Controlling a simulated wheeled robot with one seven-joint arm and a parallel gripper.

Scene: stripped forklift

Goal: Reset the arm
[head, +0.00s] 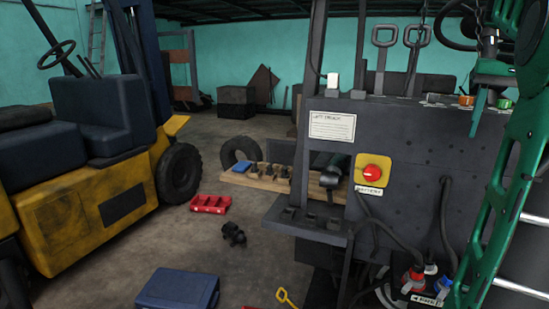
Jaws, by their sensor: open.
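My arm runs down the right edge as a green link with holes. My gripper (480,112) is at the upper right, in front of the dark forklift panel (410,150), pointing down. It is open, and I see nothing between its fingers. One teal finger shows clearly; the other is partly hidden by the arm link. Near it are an orange knob (466,100) and a green knob (504,103) on the panel's top edge. I cannot tell whether the gripper touches the panel.
The panel carries a red battery button (373,173) on a yellow plate, with cables and connectors below. A yellow forklift (75,215) stands left. On the floor are a red tray (210,204), a blue box (178,288) and a black part (232,234).

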